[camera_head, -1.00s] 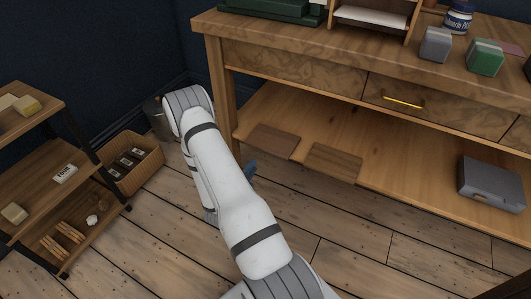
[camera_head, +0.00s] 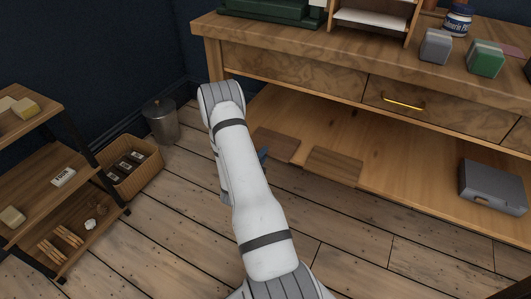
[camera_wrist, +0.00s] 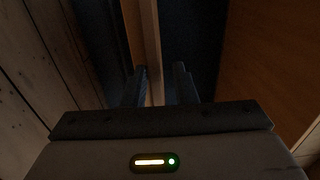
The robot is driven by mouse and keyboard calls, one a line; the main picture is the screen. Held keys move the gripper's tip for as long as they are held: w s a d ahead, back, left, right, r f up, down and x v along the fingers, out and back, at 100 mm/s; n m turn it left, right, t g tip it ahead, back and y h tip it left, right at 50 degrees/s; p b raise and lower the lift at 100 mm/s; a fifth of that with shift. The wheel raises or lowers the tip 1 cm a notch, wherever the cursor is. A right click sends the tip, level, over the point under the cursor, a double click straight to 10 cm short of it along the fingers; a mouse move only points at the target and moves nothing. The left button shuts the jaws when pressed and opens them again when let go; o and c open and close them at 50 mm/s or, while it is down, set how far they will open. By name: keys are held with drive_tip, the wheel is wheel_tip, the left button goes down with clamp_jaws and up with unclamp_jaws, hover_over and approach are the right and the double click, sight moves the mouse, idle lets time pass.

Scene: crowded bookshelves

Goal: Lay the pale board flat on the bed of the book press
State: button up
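My gripper (camera_wrist: 162,78) is open in the wrist view, with its two dark fingers apart. A narrow pale wooden strip shows between and beyond the fingers; I cannot tell whether it is a board or part of the bench. In the head view my arm hides most of the gripper, and a small blue part (camera_head: 264,156) shows beside it, near the bench's lower shelf. Two flat brown boards, left (camera_head: 276,145) and right (camera_head: 333,164), lie on that shelf. Neither is clearly the pale board. A dark green piece (camera_head: 267,10), possibly the book press, stands on the bench top, cut off by the frame.
The wooden bench (camera_head: 300,58) has drawers and a lower shelf (camera_head: 390,170) carrying a grey case (camera_head: 492,187). Jars and blocks stand on top. A metal bin (camera_head: 160,122), a basket (camera_head: 132,172) and a small shelf unit (camera_head: 60,160) stand at left. Floor between is clear.

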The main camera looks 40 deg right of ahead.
clamp_jaws()
idle(0.3)
idle(0.5)
drive_tip(key=s+a+r+p, duration=0.2)
drive_tip(key=a+r+p, duration=0.1)
drive_tip(key=a, duration=0.3)
drive_tip(key=s+a+r+p, duration=0.3)
drive_tip(key=a+r+p, duration=0.1)
drive_tip(key=a, duration=0.3)
drive_tip(key=shift+s+r, duration=0.2)
drive_tip(key=shift+r, duration=0.05)
idle(0.3)
drive_tip(key=w+a+r+n+t+y+p, duration=0.1)
drive_tip(key=w+a+r+n+t+y, duration=0.35)
drive_tip(key=a+r, duration=0.45)
drive_tip(key=w+a+r+n+t+y, duration=0.4)
drive_tip(key=w+a+r+t, duration=0.15)
drive_tip(key=a, duration=0.65)
wheel_tip(320, 180, up, 18)
drive_tip(key=g+p, duration=0.1)
drive_tip(key=p, duration=2.3)
drive_tip(key=shift+w+d+m+h+p, duration=0.25)
drive_tip(key=shift+w+m+h+p, duration=0.1)
drive_tip(key=shift+w+p, duration=0.05)
